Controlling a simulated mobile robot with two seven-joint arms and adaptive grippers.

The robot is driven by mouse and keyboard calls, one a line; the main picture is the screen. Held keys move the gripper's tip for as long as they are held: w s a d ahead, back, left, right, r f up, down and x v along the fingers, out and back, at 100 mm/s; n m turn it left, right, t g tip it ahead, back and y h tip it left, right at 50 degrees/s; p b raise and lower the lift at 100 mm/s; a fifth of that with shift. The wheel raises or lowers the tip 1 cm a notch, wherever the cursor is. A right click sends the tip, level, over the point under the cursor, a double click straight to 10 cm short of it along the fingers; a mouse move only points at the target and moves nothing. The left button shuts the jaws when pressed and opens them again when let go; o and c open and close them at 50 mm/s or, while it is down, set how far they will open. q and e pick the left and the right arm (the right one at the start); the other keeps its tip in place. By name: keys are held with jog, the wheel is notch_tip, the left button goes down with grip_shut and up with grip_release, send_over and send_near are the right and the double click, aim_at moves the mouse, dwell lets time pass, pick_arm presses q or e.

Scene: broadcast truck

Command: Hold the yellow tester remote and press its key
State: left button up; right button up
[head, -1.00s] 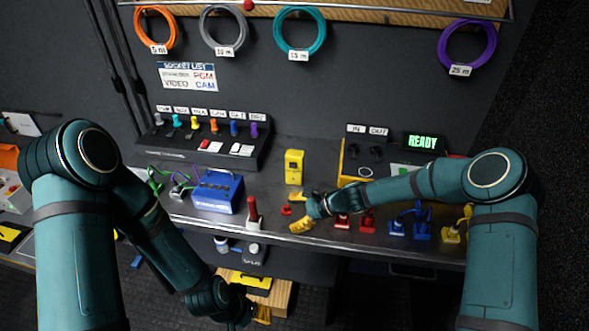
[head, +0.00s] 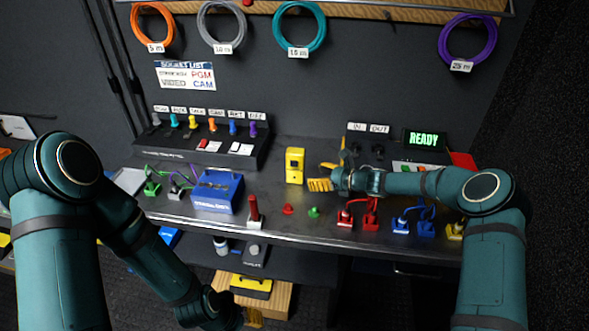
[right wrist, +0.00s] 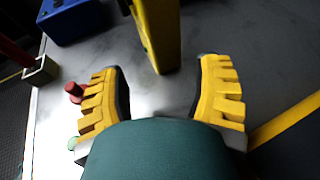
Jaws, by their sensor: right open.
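The yellow tester remote (head: 294,165) stands upright on the bench, left of my right gripper. It also shows in the right wrist view (right wrist: 158,32), ahead of the fingers and between their lines. My right gripper (head: 322,178) is open and empty, its yellow ribbed fingers (right wrist: 160,95) spread and apart from the remote. The remote's key cannot be made out clearly. My left gripper (head: 252,315) hangs low in front of the bench at the bottom of the head view, mostly hidden and dark.
A blue box (head: 217,192) and a red-handled post (head: 253,212) stand left of the remote. Small red (head: 288,209) and green (head: 314,212) pieces are in front of it. Red connectors (head: 371,215) and blue connectors (head: 425,224) line the bench's front right.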

aim_at(299, 174)
jog(key=b+x, duration=0.2)
jog(key=x, duration=0.3)
jog(key=shift+w+a+f, duration=0.1)
jog(key=shift+a+f, duration=0.15)
jog(key=shift+b+x, duration=0.45)
jog(key=shift+x, duration=0.4)
jog(key=shift+r, duration=0.1)
